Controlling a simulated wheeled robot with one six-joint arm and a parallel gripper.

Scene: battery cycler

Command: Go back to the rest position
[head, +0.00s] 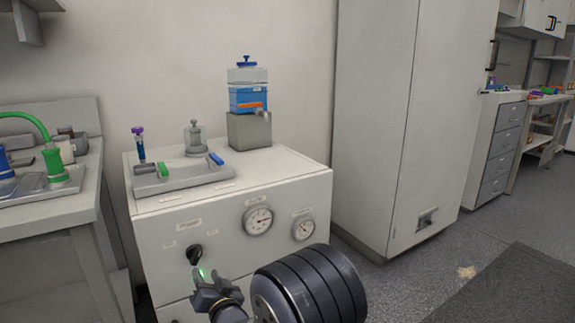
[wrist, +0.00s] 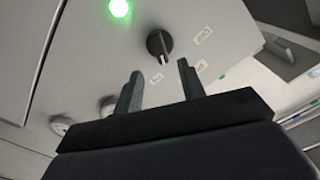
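The battery cycler cabinet (head: 170,235) is a white box with a dark rotary knob (head: 194,254) on its front, between small labels. A green light glows close by in the head view. My gripper (head: 207,283) is in front of the lower left of this panel. In the wrist view, my gripper (wrist: 158,85) has its two fingers apart with nothing between them. The knob (wrist: 159,44) shows just beyond the fingertips, and the lit green light (wrist: 120,9) is to its upper left. The gap between fingertips and knob is hard to judge.
Two gauges (head: 258,219) sit on the cabinet front. On its top stand a tray (head: 185,179) and a blue-filled container with a tap (head: 248,98). A bench (head: 50,215) stands at left, a tall cabinet (head: 375,120) at right. Floor (head: 430,262) is open at lower right.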

